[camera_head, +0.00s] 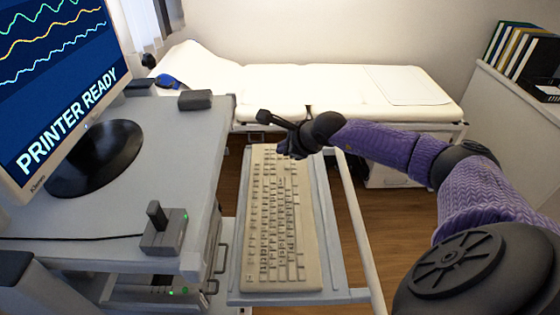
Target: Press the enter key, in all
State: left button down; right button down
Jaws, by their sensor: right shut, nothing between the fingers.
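A beige keyboard (283,222) lies on a grey pull-out tray (335,290), its long side running away from me. Its key labels are too small to read, so I cannot single out the enter key. My right gripper (284,150) is shut and empty, over the far end of the keyboard. It hides some of the keys there. I cannot tell whether its tips touch a key. My left gripper is not in view.
A monitor (60,75) reading "PRINTER READY" stands on the grey desk (195,130) at left. A small device with a green light (165,232) sits at the desk's near edge. A white rail (355,225) runs right of the tray. A bed (320,90) stands behind.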

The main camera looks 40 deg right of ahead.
aim_at(283, 184)
notch_tip(283, 184, down, 8)
jog(key=b, duration=0.5)
jog(key=shift+r, duration=0.25)
jog(key=shift+f+b, duration=0.4)
jog(key=shift+b, duration=0.15)
jog(key=shift+r, duration=0.1)
dwell(0.6)
jog(key=shift+f+b, duration=0.3)
jog(key=shift+f, duration=0.15)
